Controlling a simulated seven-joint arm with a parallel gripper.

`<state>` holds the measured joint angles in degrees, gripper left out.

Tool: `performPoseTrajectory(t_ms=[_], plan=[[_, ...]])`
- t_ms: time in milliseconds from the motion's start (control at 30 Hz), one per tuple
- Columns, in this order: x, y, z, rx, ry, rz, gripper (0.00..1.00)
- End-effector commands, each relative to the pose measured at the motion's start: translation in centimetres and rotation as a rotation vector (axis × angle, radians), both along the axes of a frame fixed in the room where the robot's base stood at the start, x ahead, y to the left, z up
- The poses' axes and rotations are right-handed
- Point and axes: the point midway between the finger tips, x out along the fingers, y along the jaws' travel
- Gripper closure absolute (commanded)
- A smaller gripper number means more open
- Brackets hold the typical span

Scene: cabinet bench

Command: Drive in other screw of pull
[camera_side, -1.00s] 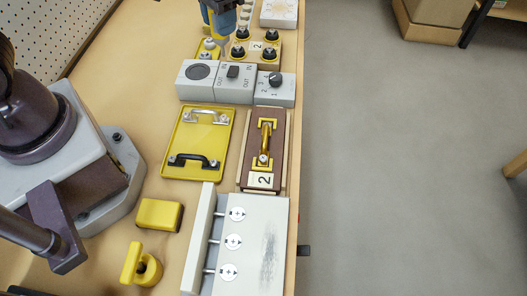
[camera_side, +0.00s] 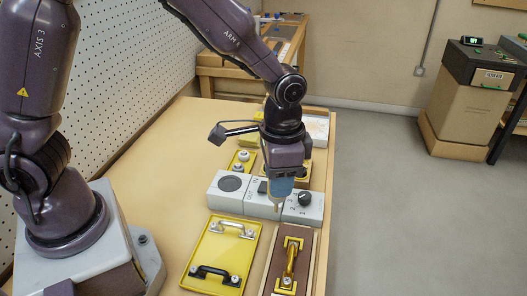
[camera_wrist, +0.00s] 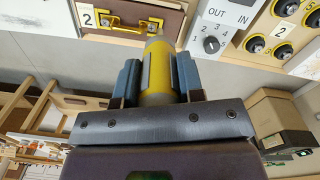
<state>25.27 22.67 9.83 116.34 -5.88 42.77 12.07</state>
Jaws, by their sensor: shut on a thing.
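The pull (camera_side: 291,258) is a brass bar handle on a brown drawer front (camera_side: 276,271) in a pale frame. A silver screw head (camera_side: 286,282) shows at its near end; the far end is too small to judge. In the wrist view the pull (camera_wrist: 125,29) is at the upper left, with a screw head (camera_wrist: 152,27) at one end. My gripper (camera_side: 281,188) hangs above the switch boxes, beyond the pull and apart from it. In the wrist view its blue fingers are shut on a yellow-and-grey driver (camera_wrist: 157,75). The driver's tip is hidden there.
A yellow tray (camera_side: 214,256) with a silver and a black handle lies left of the drawer front. Grey switch boxes (camera_side: 228,193) with a dial (camera_side: 305,198) stand beyond it. A yellow panel (camera_side: 242,163) is behind. The bench's right edge is close; open floor lies beyond.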

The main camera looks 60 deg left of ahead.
Motion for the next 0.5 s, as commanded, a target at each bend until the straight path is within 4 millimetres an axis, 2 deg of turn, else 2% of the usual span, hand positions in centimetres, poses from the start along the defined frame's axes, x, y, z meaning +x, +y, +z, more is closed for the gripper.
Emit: performPoseTrajectory(t_ms=[33, 200, 333, 500], plan=[[-0.8, -2.3, -0.4, -0.002, 0.004, -0.139, 0.85], [-3.3, -7.6, -1.3, -0.009, 0.004, -0.608, 0.85], [-4.3, -9.4, -1.6, -0.015, -0.002, -0.869, 0.85], [-4.3, -9.8, -1.7, -0.016, -0.014, -1.071, 0.85]])
